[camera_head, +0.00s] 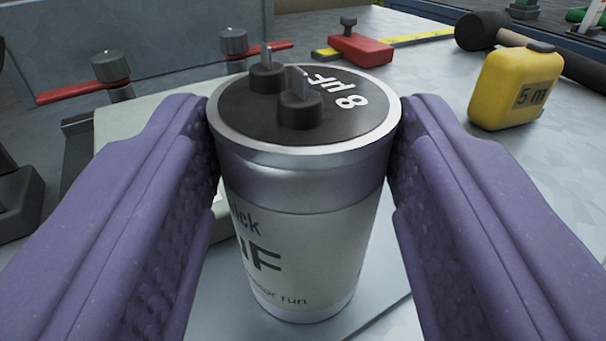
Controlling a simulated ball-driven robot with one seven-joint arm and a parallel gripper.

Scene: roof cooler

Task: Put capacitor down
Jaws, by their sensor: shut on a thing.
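The capacitor (310,235) is a silver can with a white label and a black top marked "8 µF" with two metal terminals. It stands upright between the purple fingers of my gripper (308,150). My gripper is shut on it near its upper rim, with one finger on each side. The can's lower end shows in front of a pale grey surface (400,290). I cannot tell whether its base touches that surface.
Behind the capacitor at left is a pale block (120,125) and two grey-knobbed red-handled parts (112,68). A yellow tape measure (515,88) and black-headed mallet (485,30) are at right.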

